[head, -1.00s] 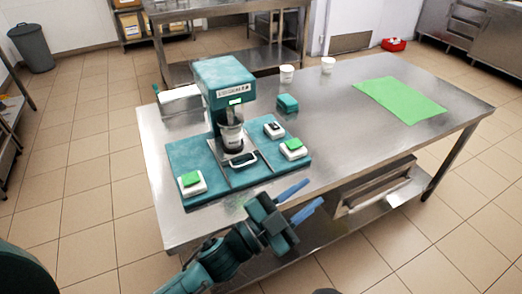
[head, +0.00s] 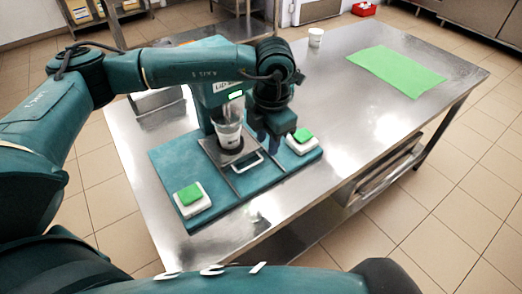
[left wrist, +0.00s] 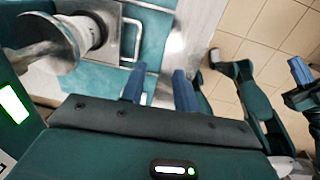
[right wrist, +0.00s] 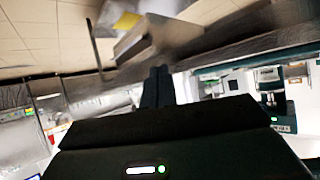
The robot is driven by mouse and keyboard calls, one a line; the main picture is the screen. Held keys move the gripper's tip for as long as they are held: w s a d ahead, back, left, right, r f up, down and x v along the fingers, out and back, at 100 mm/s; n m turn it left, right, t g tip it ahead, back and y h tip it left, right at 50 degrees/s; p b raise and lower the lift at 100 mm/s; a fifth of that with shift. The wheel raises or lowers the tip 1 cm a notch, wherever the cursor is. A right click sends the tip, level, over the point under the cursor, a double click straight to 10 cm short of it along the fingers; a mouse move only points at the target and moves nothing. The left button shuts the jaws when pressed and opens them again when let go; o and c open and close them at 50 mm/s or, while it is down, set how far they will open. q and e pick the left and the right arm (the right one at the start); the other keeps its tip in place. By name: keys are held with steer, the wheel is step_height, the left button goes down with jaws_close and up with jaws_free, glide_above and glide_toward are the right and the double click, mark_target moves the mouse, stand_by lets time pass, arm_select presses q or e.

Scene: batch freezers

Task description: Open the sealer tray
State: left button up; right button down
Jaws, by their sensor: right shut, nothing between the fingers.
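The teal cup sealer (head: 222,92) stands on the steel table, partly hidden behind my left arm. Its metal tray (head: 222,152) has a bar handle (head: 247,164) at the front and lies between two rails. A cup (head: 228,130) sits in the tray. My left gripper (head: 262,142) points down just to the right of the cup and handle. In the left wrist view its blue fingers (left wrist: 160,85) are apart and empty, with the handle (left wrist: 132,40) beyond them, up and to the left. My right gripper (right wrist: 158,70) is shut and empty, away from the sealer.
The teal base carries green-topped switches at the left (head: 190,195) and right (head: 302,138). A white cup (head: 316,37) and a green mat (head: 396,70) lie farther right on the table (head: 350,125). The table's front right is clear.

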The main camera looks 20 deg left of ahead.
mark_target(255, 163)
arm_select(q)
steer(key=shift+t+y, duration=0.3)
steer(key=shift+y, duration=0.3)
steer(key=w+a+f, duration=0.1)
steer(key=f, duration=0.3)
steer(key=a+f+p, duration=0.1)
steer(key=a+f, duration=0.1)
steer(key=f, duration=0.1)
steer(key=w+a+f, duration=0.1)
steer(key=f, duration=0.3)
steer(key=shift+w+a+f, duration=0.15)
steer(key=shift+w+f, duration=0.2)
steer(key=shift+c, duration=0.2)
jaws_close()
